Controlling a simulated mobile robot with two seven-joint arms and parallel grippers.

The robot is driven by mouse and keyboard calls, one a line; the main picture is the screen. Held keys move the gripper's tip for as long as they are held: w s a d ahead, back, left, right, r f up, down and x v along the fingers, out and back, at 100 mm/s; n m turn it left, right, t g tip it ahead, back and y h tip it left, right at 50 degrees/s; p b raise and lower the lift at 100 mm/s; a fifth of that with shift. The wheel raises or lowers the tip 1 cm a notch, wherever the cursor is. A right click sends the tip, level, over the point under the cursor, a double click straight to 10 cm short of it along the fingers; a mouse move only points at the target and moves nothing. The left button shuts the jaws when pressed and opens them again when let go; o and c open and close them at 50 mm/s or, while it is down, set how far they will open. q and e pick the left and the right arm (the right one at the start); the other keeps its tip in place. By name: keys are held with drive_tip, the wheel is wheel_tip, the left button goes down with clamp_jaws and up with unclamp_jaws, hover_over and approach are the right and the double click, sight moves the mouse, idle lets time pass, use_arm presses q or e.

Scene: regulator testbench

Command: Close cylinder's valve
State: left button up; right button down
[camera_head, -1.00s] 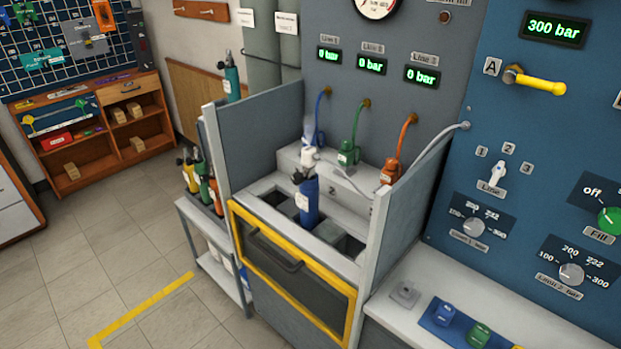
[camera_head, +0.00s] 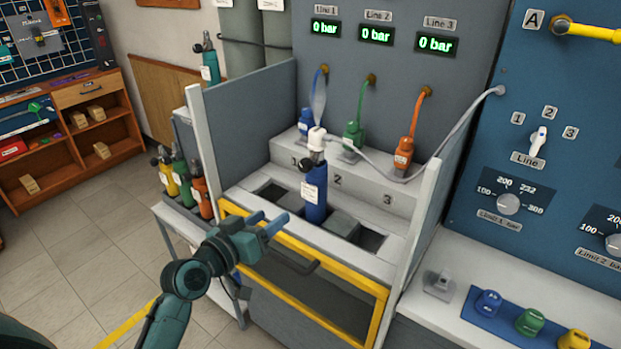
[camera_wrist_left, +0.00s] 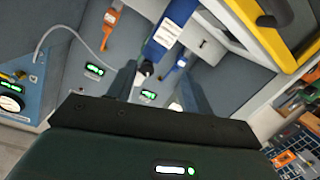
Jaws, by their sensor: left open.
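A blue cylinder (camera_head: 315,192) stands upright in the bench bay in front of the number 2, with a dark valve (camera_head: 315,155) at its neck and a white fitting (camera_head: 317,136) on top. A grey hose runs from near the fitting to the blue panel. My left gripper (camera_head: 272,224) is open and empty, to the left of the cylinder and apart from it, above the yellow-framed door. In the left wrist view, the blue cylinder (camera_wrist_left: 172,30) shows beyond the open fingers (camera_wrist_left: 160,88). The valve's setting is too small to tell. My right gripper is out of view.
Grey side walls (camera_head: 247,120) flank the bay. Blue, green and orange connectors (camera_head: 404,152) hang at the back. A rack with several cylinders (camera_head: 198,190) stands at the left. The yellow-framed door (camera_head: 345,305) is shut below. A counter with coloured parts (camera_head: 530,320) lies at the right.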

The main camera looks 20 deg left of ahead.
use_arm(q)
drive_tip(key=t+h, duration=0.1)
drive_tip(key=t, duration=0.1)
approach(302, 168)
drive_tip(key=s, duration=0.2)
drive_tip(key=x, duration=1.2)
drive_tip(key=shift+w+a, duration=0.25)
drive_tip(key=shift+w, duration=0.2)
drive_tip(key=shift+c, duration=0.2)
drive_tip(key=c, duration=0.9)
drive_tip(key=shift+c, duration=0.2)
